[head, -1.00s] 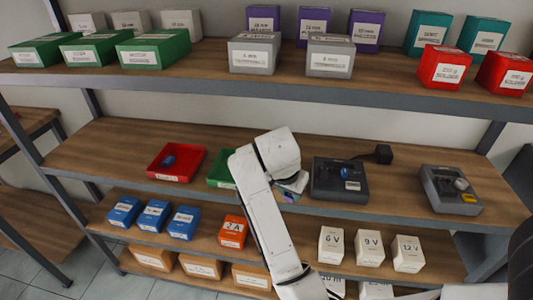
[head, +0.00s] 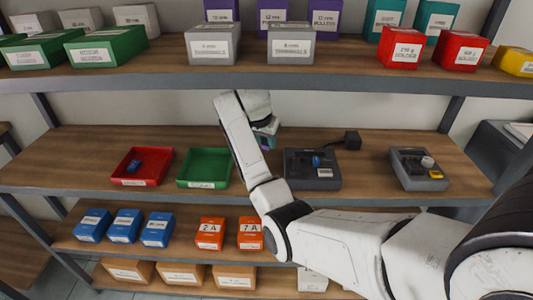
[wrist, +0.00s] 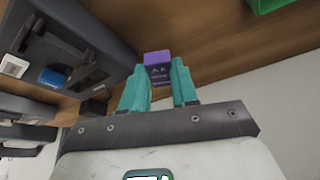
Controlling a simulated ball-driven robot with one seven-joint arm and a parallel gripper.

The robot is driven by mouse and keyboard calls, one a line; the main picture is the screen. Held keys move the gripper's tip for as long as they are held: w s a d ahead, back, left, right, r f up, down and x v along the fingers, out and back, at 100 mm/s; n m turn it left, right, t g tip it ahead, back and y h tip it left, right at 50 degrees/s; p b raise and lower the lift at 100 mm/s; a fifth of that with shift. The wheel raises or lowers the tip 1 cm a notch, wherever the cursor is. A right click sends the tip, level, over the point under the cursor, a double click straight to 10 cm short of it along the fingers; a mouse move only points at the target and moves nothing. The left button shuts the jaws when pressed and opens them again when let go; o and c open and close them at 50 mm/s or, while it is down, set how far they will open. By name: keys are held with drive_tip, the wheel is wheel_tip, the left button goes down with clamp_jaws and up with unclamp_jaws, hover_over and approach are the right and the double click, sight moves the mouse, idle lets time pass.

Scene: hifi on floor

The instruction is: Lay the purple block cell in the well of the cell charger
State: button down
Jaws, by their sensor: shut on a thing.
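The purple block cell (wrist: 157,58) is held between the teal fingers of my gripper (wrist: 158,84) in the wrist view. In the head view my gripper (head: 266,136) hangs over the middle shelf, behind and left of the dark unit with a plug adapter, which looks like the cell charger (head: 298,181). The block is mostly hidden there. The charger also shows at upper left in the wrist view (wrist: 80,45), apart from the block. A blue piece (head: 316,160) and a white label are on its top. I cannot clearly make out its well in the head view.
A black adapter (head: 352,140) stands behind the charger. A grey device with a knob (head: 420,170) is to its right. A red tray (head: 125,180) holding a blue piece and an empty green tray (head: 203,182) lie left. The upper shelf (head: 330,82) overhangs.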

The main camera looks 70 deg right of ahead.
drive_tip(key=shift+x, duration=0.85)
wheel_tip(320, 180, down, 5)
drive_tip(key=shift+w+d+r+p, duration=0.1)
drive_tip(key=shift+p, duration=0.7)
drive_tip(key=shift+w+d, duration=0.1)
drive_tip(key=shift+d, duration=0.05)
drive_tip(key=shift+f, duration=0.35)
drive_tip(key=shift+f, duration=0.2)
drive_tip(key=c, duration=0.9)
unclamp_jaws()
drive_tip(key=shift+r, duration=0.1)
drive_tip(key=shift+o, duration=0.2)
